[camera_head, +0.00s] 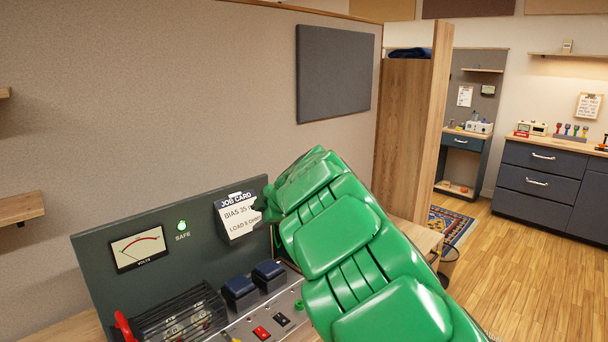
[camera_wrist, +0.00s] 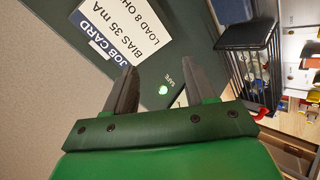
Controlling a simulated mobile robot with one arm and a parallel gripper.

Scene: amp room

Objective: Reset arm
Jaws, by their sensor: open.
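My green arm reaches across the head view from the lower right, and its far end is close to the job card (camera_head: 236,217) on the dark back panel. In the wrist view my gripper (camera_wrist: 158,80) has its two dark fingers spread apart with nothing between them. The job card (camera_wrist: 122,30) lies beyond the fingertips there, upside down in the picture. The green SAFE lamp (camera_wrist: 163,89) shows between the fingers and is lit; it also shows in the head view (camera_head: 182,225). The fingers themselves are hard to make out in the head view.
A wooden partition (camera_head: 405,130) rises behind. Drawers (camera_head: 545,175) stand far right, with open wooden floor (camera_head: 520,260) before them.

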